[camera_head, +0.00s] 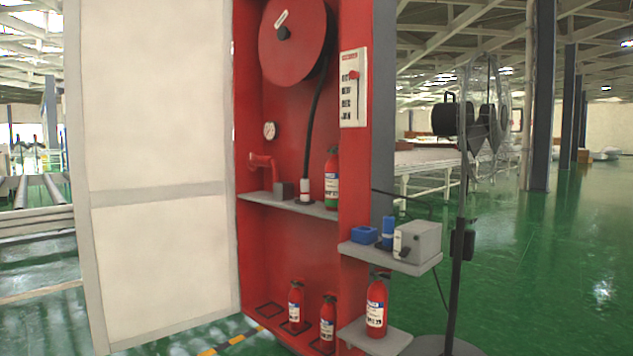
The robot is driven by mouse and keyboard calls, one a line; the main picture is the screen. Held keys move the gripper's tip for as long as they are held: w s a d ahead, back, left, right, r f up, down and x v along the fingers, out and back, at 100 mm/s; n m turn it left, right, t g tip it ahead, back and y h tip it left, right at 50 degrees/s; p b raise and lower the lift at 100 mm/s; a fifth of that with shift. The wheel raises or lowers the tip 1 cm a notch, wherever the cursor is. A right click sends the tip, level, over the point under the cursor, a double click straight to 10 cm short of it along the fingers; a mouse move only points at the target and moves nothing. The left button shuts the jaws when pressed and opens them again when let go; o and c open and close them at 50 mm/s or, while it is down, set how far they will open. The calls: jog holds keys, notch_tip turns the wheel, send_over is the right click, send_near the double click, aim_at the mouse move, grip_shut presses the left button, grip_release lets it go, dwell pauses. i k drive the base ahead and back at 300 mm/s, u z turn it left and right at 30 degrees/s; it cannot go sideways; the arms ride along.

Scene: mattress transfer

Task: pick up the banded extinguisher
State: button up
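Several red extinguishers stand at the red cabinet. One extinguisher (331,180) is upright at the right end of the grey inner shelf, with a white label and a green band low on its body. Another extinguisher (376,308) stands on the low grey side shelf, with a blue and white label. Two smaller extinguishers, a left one (296,305) and a right one (327,320), stand on the cabinet floor with similar labels. Only the one on the inner shelf shows a clear coloured band. My gripper is not in view.
The red cabinet (290,240) holds a hose reel (292,40) with a black hose hanging down. A side shelf (410,265) carries a grey box (417,240) and blue items. A standing fan (462,215) is at the right. Green floor (540,260) lies open beyond it.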

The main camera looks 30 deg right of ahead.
aim_at(331, 166)
jog(key=u, duration=0.2)
jog(key=k, duration=0.35)
jog(key=u, duration=0.6)
jog(key=i, duration=1.55)
jog(key=z, duration=1.3)
jog(key=i, duration=0.9)
jog(key=z, duration=1.15)
jog(key=i, duration=0.2)
jog(key=z, duration=0.2)
